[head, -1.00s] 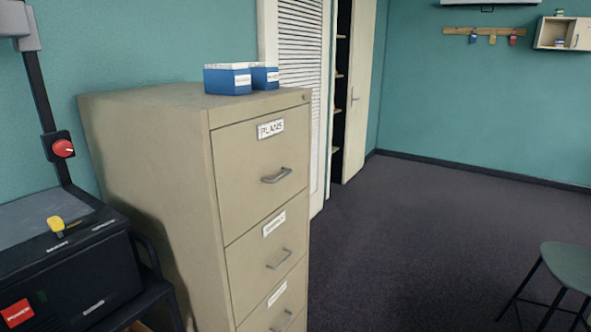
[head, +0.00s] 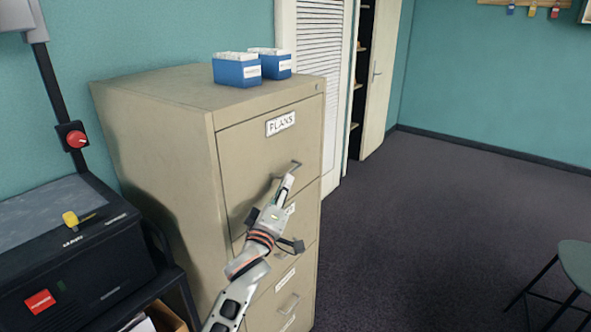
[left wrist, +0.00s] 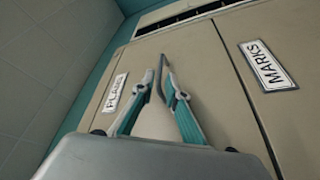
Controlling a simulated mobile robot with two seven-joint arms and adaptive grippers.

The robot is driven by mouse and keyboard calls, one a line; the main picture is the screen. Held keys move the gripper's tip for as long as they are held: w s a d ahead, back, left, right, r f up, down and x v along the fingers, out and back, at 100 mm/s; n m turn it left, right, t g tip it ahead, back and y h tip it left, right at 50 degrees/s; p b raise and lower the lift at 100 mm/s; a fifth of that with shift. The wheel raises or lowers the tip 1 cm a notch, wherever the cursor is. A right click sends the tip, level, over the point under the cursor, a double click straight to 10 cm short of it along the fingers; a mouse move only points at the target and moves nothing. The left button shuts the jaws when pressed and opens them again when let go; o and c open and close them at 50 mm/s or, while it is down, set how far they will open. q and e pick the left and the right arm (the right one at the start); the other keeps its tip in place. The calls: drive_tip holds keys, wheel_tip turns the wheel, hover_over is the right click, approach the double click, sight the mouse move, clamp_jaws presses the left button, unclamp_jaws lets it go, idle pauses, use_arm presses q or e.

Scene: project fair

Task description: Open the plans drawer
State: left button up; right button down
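The plans drawer (head: 250,150) is the top drawer of a beige filing cabinet, with a PLANS label (head: 280,123). Its front looks flush with the cabinet in the head view. My left gripper (head: 290,174) is at its grey bar handle (head: 297,163). In the left wrist view, the fingers (left wrist: 160,82) lean in on either side of the handle (left wrist: 163,64) and look shut on it. The PLANS label (left wrist: 115,93) also shows there, left of the fingers. My left arm hides part of the drawers below. My right gripper is not in view.
Two blue card boxes (head: 237,70) stand on the cabinet top. The MARKS drawer (left wrist: 250,45) is below the plans drawer. A black projector (head: 70,260) stands at the left, beside the cabinet. A stool (head: 575,262) is at the right. The floor between is clear.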

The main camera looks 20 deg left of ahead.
sight(292, 170)
use_arm(q)
drive_tip(key=x, duration=0.6)
drive_tip(key=shift+w, duration=0.15)
clamp_jaws()
